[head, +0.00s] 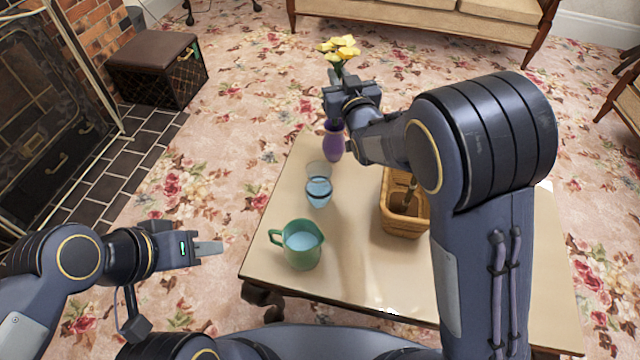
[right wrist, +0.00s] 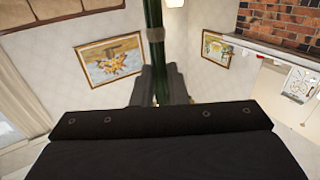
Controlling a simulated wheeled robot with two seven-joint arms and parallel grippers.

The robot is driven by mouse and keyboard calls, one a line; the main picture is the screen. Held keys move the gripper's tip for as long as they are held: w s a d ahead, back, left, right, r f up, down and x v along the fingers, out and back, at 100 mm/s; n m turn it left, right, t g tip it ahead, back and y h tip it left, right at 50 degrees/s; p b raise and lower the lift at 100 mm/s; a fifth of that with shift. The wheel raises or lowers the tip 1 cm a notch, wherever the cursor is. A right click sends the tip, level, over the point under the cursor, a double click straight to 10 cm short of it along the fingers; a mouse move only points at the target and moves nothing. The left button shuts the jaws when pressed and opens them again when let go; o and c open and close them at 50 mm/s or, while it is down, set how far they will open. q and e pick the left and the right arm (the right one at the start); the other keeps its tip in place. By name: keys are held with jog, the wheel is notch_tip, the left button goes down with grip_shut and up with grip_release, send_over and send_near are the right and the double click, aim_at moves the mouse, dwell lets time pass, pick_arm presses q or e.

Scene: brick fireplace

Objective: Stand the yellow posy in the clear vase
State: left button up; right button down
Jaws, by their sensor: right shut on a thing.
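The yellow posy (head: 338,47) is upright, its blooms above my right gripper (head: 338,88). That gripper is shut on its stem, above the far end of the table. In the right wrist view the green stem (right wrist: 154,70), with a brownish tie, runs between the dark fingers (right wrist: 158,88). The clear vase (head: 319,188) stands on the table with bluish water and a dark band, below and nearer than the posy, apart from it. My left gripper (head: 209,248) is off the table's left side, with nothing seen in it; its finger gap is not clear.
A purple vase (head: 333,143) stands just behind the clear vase. A green jug (head: 301,250) of water is in front of it on the table (head: 345,265). A wicker basket (head: 403,222) with a dark item stands to the right, partly behind my right arm.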

aim_at(340, 65)
jog(key=shift+r+p, duration=0.85)
jog(key=shift+r, duration=1)
